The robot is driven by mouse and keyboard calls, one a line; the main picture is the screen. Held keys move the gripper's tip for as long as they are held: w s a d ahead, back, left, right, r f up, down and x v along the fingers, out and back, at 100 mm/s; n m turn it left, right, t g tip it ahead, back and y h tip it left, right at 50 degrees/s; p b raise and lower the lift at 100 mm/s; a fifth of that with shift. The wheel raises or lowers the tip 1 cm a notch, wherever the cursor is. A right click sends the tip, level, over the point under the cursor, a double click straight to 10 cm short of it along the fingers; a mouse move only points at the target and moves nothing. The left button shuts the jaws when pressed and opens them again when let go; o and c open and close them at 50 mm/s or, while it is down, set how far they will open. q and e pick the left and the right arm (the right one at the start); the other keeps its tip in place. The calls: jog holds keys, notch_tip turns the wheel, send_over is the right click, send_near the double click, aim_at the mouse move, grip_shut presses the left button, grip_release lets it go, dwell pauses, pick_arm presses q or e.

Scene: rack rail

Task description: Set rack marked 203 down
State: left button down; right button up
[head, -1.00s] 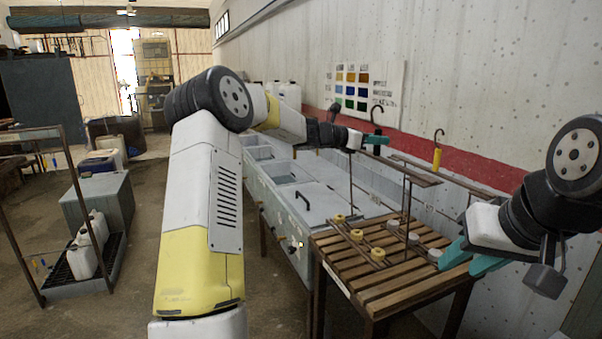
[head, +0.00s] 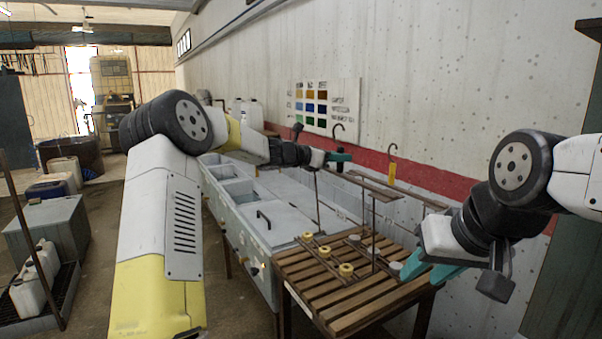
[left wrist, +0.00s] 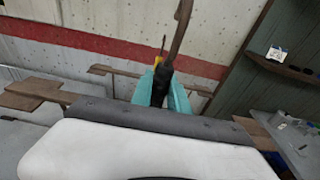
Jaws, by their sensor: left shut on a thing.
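My left gripper (head: 338,157), with teal fingers, is shut on a brown upright piece (left wrist: 180,38), seen in the left wrist view. This looks like the stem of a hooked rack; its dark hook (head: 338,131) shows above the fingers in the head view. No number is readable, so I cannot tell whether it is 203. The lower part of what I hold is not clear. My right gripper (head: 432,270) is open and empty at the right edge of the slatted wooden table (head: 345,315).
On the table are thin bars with yellow discs (head: 325,252) and grey discs (head: 395,266). A thin upright rod (head: 373,232) stands there. A second hook with a yellow tag (head: 392,172) is near the wall. Grey tanks (head: 285,222) stand behind the table.

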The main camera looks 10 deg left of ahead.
pick_arm(q)
jog(key=shift+f, duration=4.05)
jog(key=c, duration=1.3)
grip_release()
jog(key=o, duration=0.4)
jog(key=shift+f, duration=0.2)
jog(key=o, duration=0.9)
jog(key=shift+a+r, duration=0.1)
jog(key=f+v, duration=0.1)
jog(key=v, duration=1)
jog(key=shift+s+a+f, duration=0.3)
jog(key=shift+a, duration=0.05)
